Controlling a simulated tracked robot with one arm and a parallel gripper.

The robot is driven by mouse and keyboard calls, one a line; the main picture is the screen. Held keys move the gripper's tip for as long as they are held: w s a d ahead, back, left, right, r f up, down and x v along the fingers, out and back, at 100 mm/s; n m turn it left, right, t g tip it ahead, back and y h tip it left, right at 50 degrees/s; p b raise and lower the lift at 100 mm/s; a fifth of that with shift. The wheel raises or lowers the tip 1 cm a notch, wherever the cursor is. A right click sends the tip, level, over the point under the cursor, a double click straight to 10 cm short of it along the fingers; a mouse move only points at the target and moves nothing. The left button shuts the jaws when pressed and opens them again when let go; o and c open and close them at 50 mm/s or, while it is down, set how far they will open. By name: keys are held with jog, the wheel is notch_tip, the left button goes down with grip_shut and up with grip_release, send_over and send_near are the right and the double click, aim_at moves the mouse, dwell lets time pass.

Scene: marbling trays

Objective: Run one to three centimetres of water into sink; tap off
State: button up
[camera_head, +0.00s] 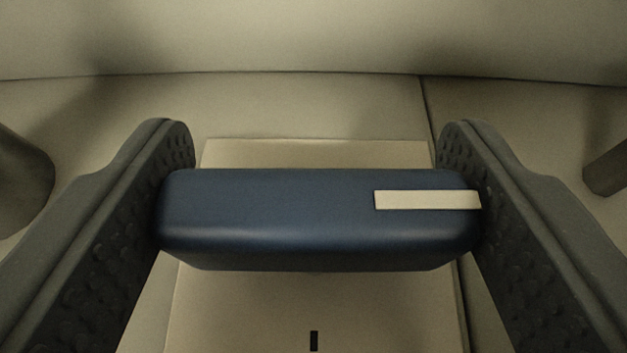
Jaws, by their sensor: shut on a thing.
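My gripper (316,205) is shut on a dark blue bar-shaped handle (275,215) with rounded edges. One dark, bumpy finger presses each end of it. A pale strip (427,200) marks the right part of the handle's top. The handle lies level across the middle of the view, in front of a pale plate (310,300) that has a small black mark (314,341) near the bottom edge. I cannot tell whether this handle belongs to the tap. No sink, spout or water can be made out.
A pale wall or panel (310,35) spans the top of the view, with a seam below it. A dark rounded object (20,180) is cut off at the left edge. A brown block-like object (608,168) is cut off at the right edge.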

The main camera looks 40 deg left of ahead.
jog(key=o, duration=1)
jog(key=shift+s, duration=0.1)
jog(key=shift+b+v, duration=0.7)
jog(key=shift+v, duration=6.1)
